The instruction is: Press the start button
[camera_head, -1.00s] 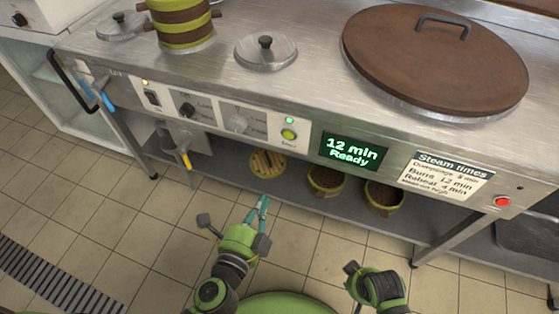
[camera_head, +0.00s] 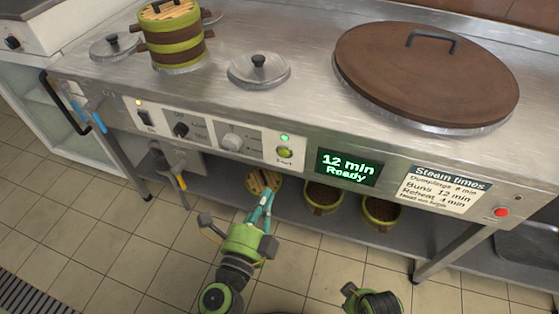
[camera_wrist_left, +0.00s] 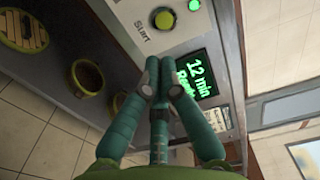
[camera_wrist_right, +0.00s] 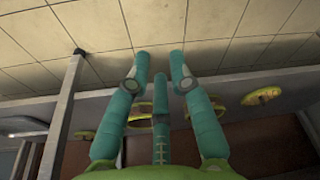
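The start button (camera_head: 285,152) is a round yellow-green button on the stove's front panel, under a small lit green lamp, left of the display. In the left wrist view the start button (camera_wrist_left: 165,19) shows beyond the fingertips, with "Start" printed beside it. My left gripper (camera_head: 268,197) is in front of and below the panel, apart from the button. Its fingers (camera_wrist_left: 158,66) are together and hold nothing. My right gripper is at the bottom edge of the head view, its fingers not clear there; in the right wrist view its fingers (camera_wrist_right: 160,56) are apart and empty.
The display (camera_head: 347,167) reads "12 min Ready". A grey knob (camera_head: 232,142), a black knob (camera_head: 181,130) and a switch (camera_head: 144,118) sit left of the button. A red button (camera_head: 501,212) is far right. Baskets (camera_head: 322,197) stand on the lower shelf.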

